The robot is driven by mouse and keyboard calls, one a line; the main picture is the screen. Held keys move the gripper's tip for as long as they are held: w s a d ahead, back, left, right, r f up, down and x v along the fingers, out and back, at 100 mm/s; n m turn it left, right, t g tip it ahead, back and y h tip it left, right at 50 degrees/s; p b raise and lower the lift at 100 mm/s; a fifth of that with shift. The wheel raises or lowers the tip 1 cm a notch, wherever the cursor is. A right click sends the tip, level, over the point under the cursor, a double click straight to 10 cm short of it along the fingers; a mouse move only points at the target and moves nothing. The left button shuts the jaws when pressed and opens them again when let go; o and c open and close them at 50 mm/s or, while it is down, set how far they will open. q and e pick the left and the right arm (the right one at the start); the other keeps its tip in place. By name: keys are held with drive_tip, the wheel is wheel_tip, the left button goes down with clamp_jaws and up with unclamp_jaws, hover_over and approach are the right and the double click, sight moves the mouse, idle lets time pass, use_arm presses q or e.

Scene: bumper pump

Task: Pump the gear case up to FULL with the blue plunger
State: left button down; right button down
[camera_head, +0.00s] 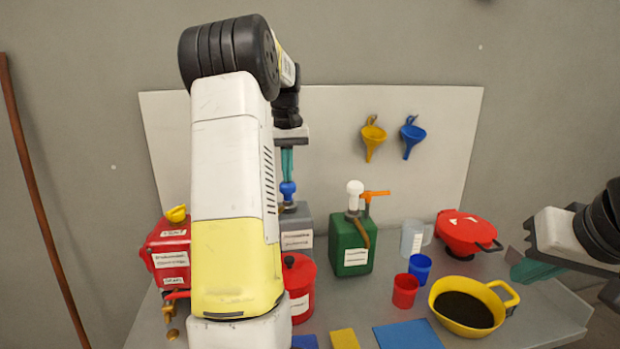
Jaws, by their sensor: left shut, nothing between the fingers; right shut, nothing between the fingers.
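The blue plunger (288,188) has a round knob and stands on top of a grey container (298,222) with a white label, partly hidden behind my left arm. My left gripper (287,166) points down with its teal fingers shut, directly above the blue knob. The fingertips are at or just over the knob; I cannot tell if they touch. My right gripper (534,268) is shut and empty at the right, beside the yellow pan. I cannot tell for sure which container is the gear case; the labels are too small to read.
A green jug (353,245) with a white pump top stands right of the grey container. A red container (172,252) is at the left, a red can (300,285) in front. Red and blue cups, a yellow pan (465,307) and a red lidded pot (466,231) fill the right.

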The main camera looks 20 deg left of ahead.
use_arm(q)
drive_tip(key=shift+f, duration=1)
drive_tip(key=shift+r, duration=1.65)
